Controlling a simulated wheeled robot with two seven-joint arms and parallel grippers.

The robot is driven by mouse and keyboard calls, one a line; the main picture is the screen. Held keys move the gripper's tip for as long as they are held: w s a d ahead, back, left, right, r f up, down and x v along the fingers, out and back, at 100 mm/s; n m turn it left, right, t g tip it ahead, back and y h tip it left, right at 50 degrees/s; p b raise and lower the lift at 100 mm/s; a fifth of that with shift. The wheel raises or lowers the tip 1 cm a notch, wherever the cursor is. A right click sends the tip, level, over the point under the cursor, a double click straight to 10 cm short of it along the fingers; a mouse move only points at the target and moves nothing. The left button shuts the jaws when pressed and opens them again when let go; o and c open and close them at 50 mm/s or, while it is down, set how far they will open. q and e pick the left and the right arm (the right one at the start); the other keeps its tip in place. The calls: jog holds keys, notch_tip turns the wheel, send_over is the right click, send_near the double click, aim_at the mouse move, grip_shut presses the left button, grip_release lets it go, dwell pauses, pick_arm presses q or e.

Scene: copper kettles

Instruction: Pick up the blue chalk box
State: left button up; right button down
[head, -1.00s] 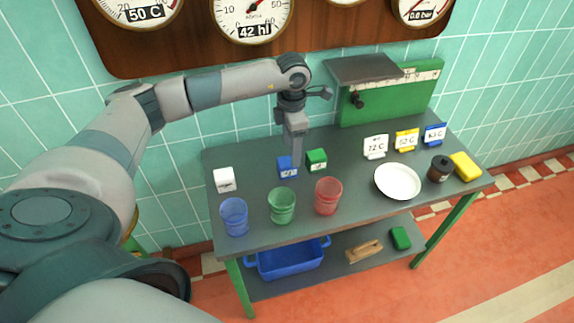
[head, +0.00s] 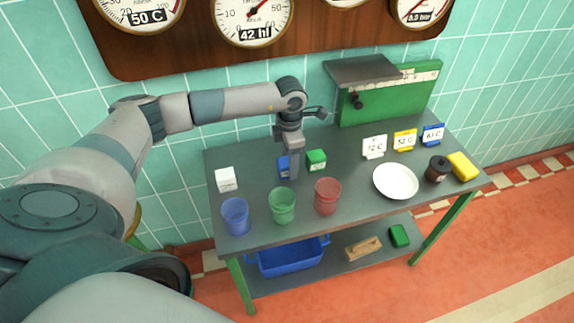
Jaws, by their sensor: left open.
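The blue chalk box (head: 284,168) stands on the dark tabletop, left of a green box (head: 316,160) and behind the green cup. My left gripper (head: 293,172) points down over the blue box and covers its right part. The gripper is open. Its fingertips are low, near tabletop height, but I cannot tell whether they touch the box or straddle it. My right gripper is not in view.
A white box (head: 226,179) stands at the left. A blue cup (head: 235,216), green cup (head: 282,205) and red cup (head: 327,196) line the front. A white plate (head: 396,181), dark jar (head: 437,169) and yellow sponge (head: 463,166) are at the right. A green cabinet (head: 400,95) stands behind.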

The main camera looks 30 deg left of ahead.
pick_arm(q)
jog(key=shift+f, duration=0.3)
jog(key=c, duration=1.3)
jog(key=shift+r, duration=0.1)
